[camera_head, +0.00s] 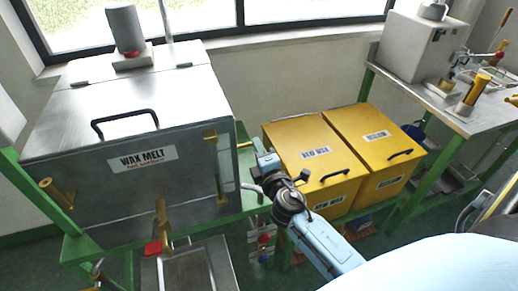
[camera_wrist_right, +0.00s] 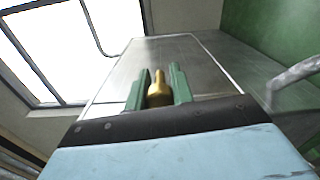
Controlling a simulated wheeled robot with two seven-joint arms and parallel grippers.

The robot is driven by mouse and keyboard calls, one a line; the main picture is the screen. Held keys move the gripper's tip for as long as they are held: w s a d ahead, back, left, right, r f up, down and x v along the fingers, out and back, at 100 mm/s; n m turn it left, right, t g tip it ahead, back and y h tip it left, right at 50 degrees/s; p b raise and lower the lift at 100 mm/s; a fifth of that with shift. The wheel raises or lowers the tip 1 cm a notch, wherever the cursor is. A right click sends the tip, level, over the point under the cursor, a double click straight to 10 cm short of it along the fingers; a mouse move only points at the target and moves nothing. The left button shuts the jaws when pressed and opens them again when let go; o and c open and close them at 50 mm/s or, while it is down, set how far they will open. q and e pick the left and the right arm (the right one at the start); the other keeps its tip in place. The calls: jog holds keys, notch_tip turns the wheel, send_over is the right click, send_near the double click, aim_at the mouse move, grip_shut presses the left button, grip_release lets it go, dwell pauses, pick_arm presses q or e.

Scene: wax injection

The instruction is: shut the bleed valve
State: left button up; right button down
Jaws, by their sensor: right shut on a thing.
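My right gripper (camera_head: 264,165) is beside the right end of the metal wax melt tank (camera_head: 100,190). In the wrist view its two green fingers (camera_wrist_right: 158,88) are shut on a brass-coloured stem (camera_wrist_right: 158,95). The stem is mostly hidden in the head view, and I cannot tell whether it is the bleed valve. A brass fitting (camera_head: 210,134) with a sight tube shows on the tank's front right. A red-handled tap (camera_head: 153,247) with a brass pipe is low on the tank's front. My left gripper is not in view.
Two yellow lidded boxes (camera_head: 317,150) with black handles stand right of my gripper. A metal tray (camera_head: 185,275) is below the tap. Small red-handled fittings (camera_head: 264,240) sit under the green frame. A bench (camera_head: 455,115) with a metal machine stands at the back right.

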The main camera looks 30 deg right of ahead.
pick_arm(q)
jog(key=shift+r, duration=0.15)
pick_arm(e)
jog(key=shift+n, duration=0.6)
jog(key=c, duration=1.2)
grip_release()
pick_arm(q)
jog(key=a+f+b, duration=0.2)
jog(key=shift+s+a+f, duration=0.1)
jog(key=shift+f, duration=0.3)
pick_arm(e)
jog(key=v, duration=1.3)
jog(key=shift+s, duration=0.25)
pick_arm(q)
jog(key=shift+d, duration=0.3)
pick_arm(e)
jog(key=shift+f, duration=0.1)
